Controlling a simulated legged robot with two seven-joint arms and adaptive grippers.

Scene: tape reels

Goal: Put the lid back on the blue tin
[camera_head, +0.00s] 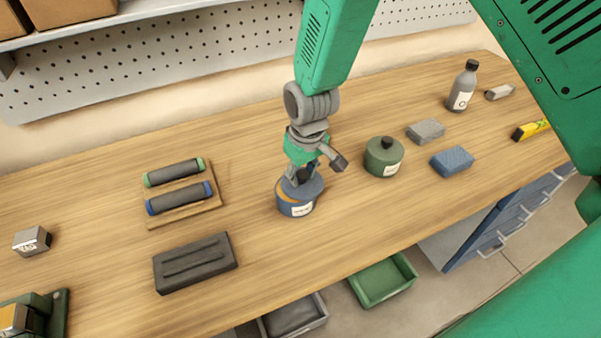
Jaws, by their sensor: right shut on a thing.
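The blue tin (296,208) stands on the workbench near the middle of the view, with a pale label on its front. My right gripper (303,176) is directly over it, pointing down and shut on the dark knob of the blue lid (313,188). The lid sits at the tin's mouth, shifted toward the right. An orange-brown patch shows at the left of the tin's top, beside the lid. The gripper hides part of the knob and lid, and I cannot tell whether the lid touches the rim. My left gripper is not in view.
A green tin (384,157) with its lid on stands close to the right. A grey block (426,130), a blue block (452,160) and a bottle (463,87) are farther right. A rack with two rollers (180,187) and a dark block (195,263) lie left.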

